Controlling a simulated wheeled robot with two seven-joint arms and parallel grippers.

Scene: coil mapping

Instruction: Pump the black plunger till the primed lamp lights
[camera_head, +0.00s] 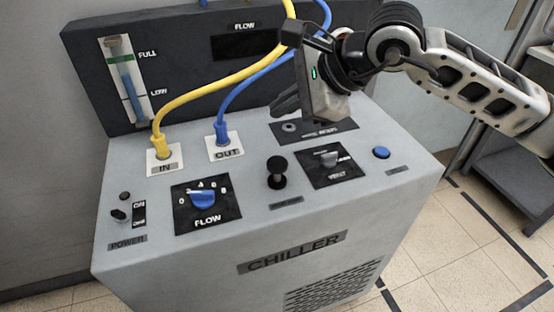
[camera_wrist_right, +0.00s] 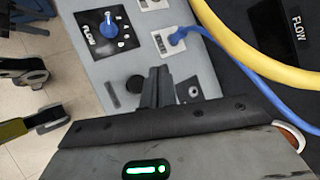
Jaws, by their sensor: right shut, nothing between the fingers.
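The black plunger (camera_head: 277,172) stands upright on the top of the grey chiller (camera_head: 255,215), between the flow dial and the vent knob. Its round black knob also shows in the right wrist view (camera_wrist_right: 135,84), just left of the fingers. My right gripper (camera_head: 287,104) is shut and empty, above and behind the plunger and apart from it in the head view. Its closed fingers show in the right wrist view (camera_wrist_right: 157,86). A black panel (camera_head: 313,131) with a small round fitting lies behind the plunger; its label is too blurred to read. I see no lit lamp on the chiller. My left gripper is not in the head view.
A yellow hose (camera_head: 215,90) runs to the IN port and a blue hose (camera_head: 240,88) to the OUT port. The blue flow dial (camera_head: 204,199), vent knob (camera_head: 328,158), blue button (camera_head: 381,153) and power switch (camera_head: 119,214) surround the plunger. A level gauge (camera_head: 126,80) stands behind.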

